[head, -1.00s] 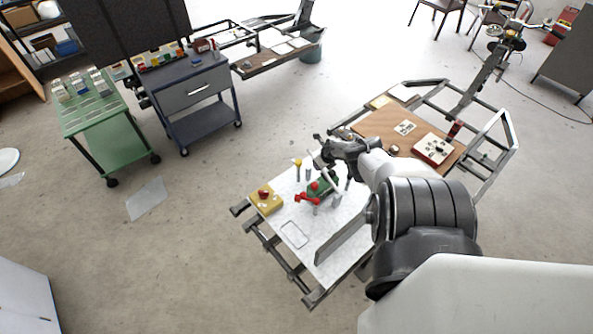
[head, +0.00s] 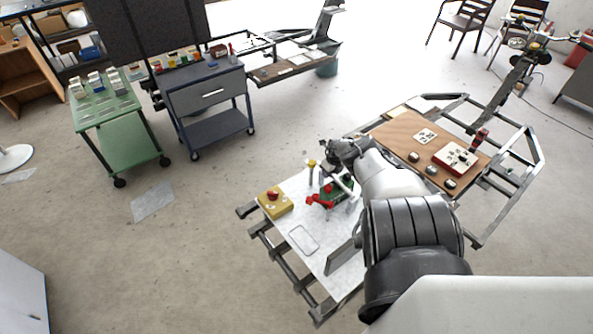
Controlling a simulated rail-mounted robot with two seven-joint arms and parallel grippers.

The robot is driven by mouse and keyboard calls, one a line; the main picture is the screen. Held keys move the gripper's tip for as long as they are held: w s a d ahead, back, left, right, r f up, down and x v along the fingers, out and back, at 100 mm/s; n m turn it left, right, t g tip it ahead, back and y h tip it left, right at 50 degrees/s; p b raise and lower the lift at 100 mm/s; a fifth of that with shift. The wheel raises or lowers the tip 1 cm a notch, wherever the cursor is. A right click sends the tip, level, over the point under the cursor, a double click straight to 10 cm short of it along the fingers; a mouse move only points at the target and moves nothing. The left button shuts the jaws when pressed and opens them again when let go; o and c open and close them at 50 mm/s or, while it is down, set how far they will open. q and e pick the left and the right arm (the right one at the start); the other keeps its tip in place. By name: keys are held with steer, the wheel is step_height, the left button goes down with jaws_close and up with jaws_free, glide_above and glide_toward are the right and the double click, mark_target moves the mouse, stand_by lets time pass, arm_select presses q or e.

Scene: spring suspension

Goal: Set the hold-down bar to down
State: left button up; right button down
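A small green fixture (head: 328,197) with red parts stands on the white work table (head: 318,259). A red lever (head: 319,202) sticks out on its left side. A pale bar (head: 341,183) slants above the fixture; it looks like the hold-down bar, but it is too small to tell for sure. My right gripper (head: 331,153) is just behind and above the fixture, near the upper end of the pale bar. My own arm hides part of the fixture's right side. The fingers are too small and dark to read. My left gripper is out of view.
A yellow box with a red button (head: 274,202) stands at the table's left corner. A yellow-topped post (head: 311,167) is close to my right gripper. A wooden board (head: 405,139) with a red-and-white box (head: 455,158) lies behind my arm. The table's front left is mostly clear.

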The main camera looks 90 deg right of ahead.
steer(key=shift+s+a+f, duration=0.1)
steer(key=shift+f, duration=0.05)
steer(key=c, duration=1.1)
jaws_free()
steer(key=shift+o, duration=1.3)
steer(key=shift+s+a, duration=0.15)
steer(key=shift+o, duration=0.3)
